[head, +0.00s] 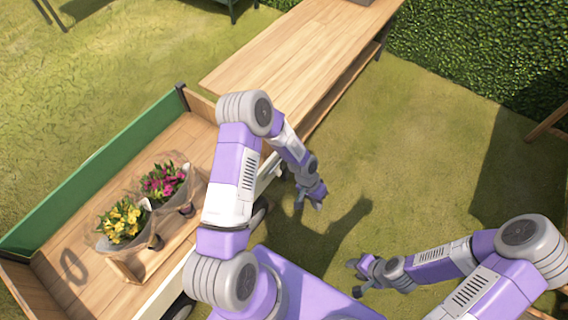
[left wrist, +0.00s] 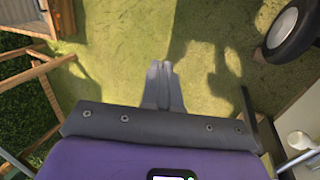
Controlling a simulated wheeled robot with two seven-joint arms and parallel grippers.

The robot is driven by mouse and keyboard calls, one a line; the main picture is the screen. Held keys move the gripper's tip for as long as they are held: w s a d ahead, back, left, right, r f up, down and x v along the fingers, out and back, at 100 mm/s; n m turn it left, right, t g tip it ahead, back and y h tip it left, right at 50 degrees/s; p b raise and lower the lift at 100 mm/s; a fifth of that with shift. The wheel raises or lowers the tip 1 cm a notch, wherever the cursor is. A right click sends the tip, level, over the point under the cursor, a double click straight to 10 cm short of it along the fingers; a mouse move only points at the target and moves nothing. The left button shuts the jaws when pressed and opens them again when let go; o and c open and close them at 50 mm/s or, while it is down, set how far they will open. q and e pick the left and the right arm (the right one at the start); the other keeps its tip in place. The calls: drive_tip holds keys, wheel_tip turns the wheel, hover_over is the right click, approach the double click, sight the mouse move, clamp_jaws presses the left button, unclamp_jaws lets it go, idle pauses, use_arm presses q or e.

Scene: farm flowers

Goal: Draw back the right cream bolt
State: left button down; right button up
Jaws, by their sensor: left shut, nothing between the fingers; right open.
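I cannot make out the right cream bolt for certain in either view. A small cream rounded part (left wrist: 300,140) shows at the right edge of the left wrist view, but I cannot tell whether it is a bolt. My left gripper (head: 312,198) hangs over the grass beside the cart, to its right. Its fingers also show in the left wrist view (left wrist: 160,78), pressed together and empty. My right gripper (head: 355,277) is open and empty, low over the grass, apart from the cart. My left arm hides part of the cart's near side.
A wooden cart (head: 188,130) with a green side panel (head: 105,172) holds yellow flowers (head: 122,222) and pink flowers (head: 163,181) in wraps. A long wooden table (head: 300,50) stands behind it. A wheel (left wrist: 293,28) is close by. Open grass lies right of the cart, before a hedge (head: 480,50).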

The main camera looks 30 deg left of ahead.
use_arm(q)
drive_tip(key=w+a+r+m+y, duration=0.1)
drive_tip(key=w+a+r+y, duration=0.1)
drive_tip(key=w+a+r, duration=0.3)
drive_tip(key=w+a+r+g+y, duration=0.1)
drive_tip(key=w+a+r+y, duration=0.2)
drive_tip(key=w+a+r, duration=0.2)
drive_tip(key=w+a, duration=0.3)
drive_tip(key=a, duration=0.4)
drive_tip(key=shift+w+r+m+g, duration=0.25)
drive_tip(key=shift+w+m+g, duration=0.05)
drive_tip(key=shift+w+m, duration=0.1)
drive_tip(key=s+a+f+b, duration=0.1)
drive_tip(key=s+f, duration=0.4)
drive_tip(key=f, duration=0.6)
drive_tip(key=shift+s+a+f+b, duration=0.2)
drive_tip(key=shift+f+b, duration=0.15)
drive_tip(key=shift+b, duration=0.15)
